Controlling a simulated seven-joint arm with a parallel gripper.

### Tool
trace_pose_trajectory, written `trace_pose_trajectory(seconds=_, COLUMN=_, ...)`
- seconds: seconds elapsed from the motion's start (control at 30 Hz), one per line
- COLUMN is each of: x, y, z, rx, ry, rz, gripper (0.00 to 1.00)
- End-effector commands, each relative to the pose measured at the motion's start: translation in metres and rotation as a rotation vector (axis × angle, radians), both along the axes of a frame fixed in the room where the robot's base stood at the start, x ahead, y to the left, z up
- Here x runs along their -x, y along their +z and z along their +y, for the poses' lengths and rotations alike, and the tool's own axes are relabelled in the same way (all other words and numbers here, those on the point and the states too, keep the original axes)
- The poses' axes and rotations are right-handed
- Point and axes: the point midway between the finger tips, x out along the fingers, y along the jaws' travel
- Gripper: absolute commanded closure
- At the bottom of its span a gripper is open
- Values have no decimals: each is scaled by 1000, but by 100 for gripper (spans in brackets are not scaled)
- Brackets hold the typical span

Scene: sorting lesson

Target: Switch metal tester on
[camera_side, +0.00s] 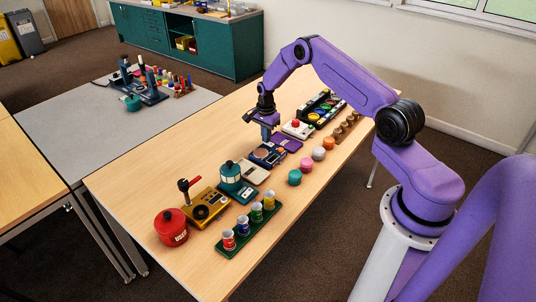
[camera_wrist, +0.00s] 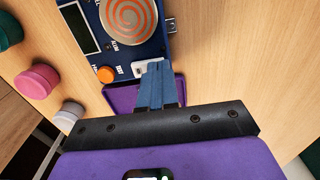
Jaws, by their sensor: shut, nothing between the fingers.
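The metal tester is a dark blue box (camera_wrist: 160,48) with a copper spiral plate (camera_wrist: 128,18), a dark display (camera_wrist: 78,28) and an orange button (camera_wrist: 105,74). A small white switch (camera_wrist: 140,70) sits at its near edge. In the side view the tester (camera_side: 267,155) lies mid-table. My gripper (camera_wrist: 156,66) is shut and empty, with its blue fingertips over or at the white switch, partly covering it. I cannot tell if they touch. In the side view my gripper (camera_side: 266,138) points down at the tester's far edge.
A purple tray (camera_side: 287,142) lies beside the tester, partly under my fingers in the wrist view. A pale device (camera_side: 254,173) is on the other side. Teal (camera_side: 295,177), pink (camera_side: 306,164) and white-grey (camera_side: 319,154) round pieces stand nearby. The table strip at left is clear.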

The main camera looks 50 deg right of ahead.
Motion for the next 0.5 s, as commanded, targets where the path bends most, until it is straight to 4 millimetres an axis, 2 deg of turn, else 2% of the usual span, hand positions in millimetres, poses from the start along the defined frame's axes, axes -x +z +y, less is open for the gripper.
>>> trace_pose_trajectory(seconds=0.17, x=0, y=-1, z=0, rx=0, ry=0, rz=1, gripper=100)
trace_pose_trajectory(seconds=0.5, x=0, y=21, z=0, rx=0, ry=0, rz=0, gripper=100)
